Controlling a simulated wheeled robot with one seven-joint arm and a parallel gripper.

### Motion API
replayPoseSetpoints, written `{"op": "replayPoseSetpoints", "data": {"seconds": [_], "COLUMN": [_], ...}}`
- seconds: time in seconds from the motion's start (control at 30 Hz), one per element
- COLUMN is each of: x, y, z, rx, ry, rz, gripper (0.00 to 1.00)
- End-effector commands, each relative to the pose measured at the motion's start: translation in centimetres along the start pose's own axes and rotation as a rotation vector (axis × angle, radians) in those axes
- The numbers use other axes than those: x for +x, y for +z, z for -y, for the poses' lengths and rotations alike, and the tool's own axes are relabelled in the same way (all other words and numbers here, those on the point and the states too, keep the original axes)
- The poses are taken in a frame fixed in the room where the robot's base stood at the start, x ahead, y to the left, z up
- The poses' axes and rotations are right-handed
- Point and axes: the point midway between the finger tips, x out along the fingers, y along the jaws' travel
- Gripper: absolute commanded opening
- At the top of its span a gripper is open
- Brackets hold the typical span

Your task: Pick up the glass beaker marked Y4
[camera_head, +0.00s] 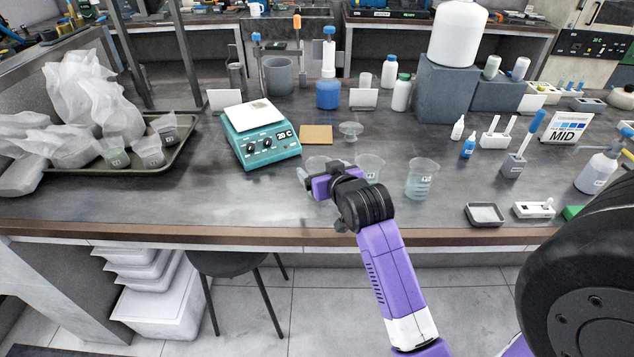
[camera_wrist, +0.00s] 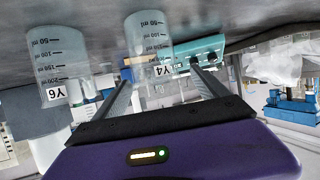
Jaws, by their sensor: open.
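The clear glass beaker marked Y4 (camera_wrist: 150,50) appears upside down in the wrist view, its label readable, in line with the space between my fingers. In the head view a clear beaker (camera_head: 316,163) partly hidden behind my gripper seems to be it. My gripper (camera_head: 306,183) is low over the front of the bench, near this beaker. In the wrist view my gripper (camera_wrist: 160,80) is open, its two fingers spread with nothing clasped. I cannot tell whether the fingertips reach beside the glass.
A beaker marked Y6 (camera_wrist: 50,65) stands beside Y4. Another beaker (camera_head: 421,180) stands further right on the bench. A teal hotplate (camera_head: 262,145) is behind on the left, with a cork mat (camera_head: 316,134) and a glass dish (camera_head: 350,130). A tray (camera_head: 185,158) holds bags and cups.

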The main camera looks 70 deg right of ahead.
Motion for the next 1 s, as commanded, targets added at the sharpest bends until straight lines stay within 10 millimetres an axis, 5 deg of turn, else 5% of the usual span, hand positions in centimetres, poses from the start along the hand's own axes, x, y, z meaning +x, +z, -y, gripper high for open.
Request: {"op": "replayPoseSetpoints", "data": {"seconds": [0.5,0.8,1.0], "x": [5.8,6.3,6.3], "y": [0.4,0.5,0.5], "z": [-0.4,-0.3,-0.3], "rx": [0.001,0.0,0.0], "ry": [0.0,0.0,0.0], "rz": [-0.002,-0.001,-0.001], "gripper": [0.84,0.84,0.49]}}
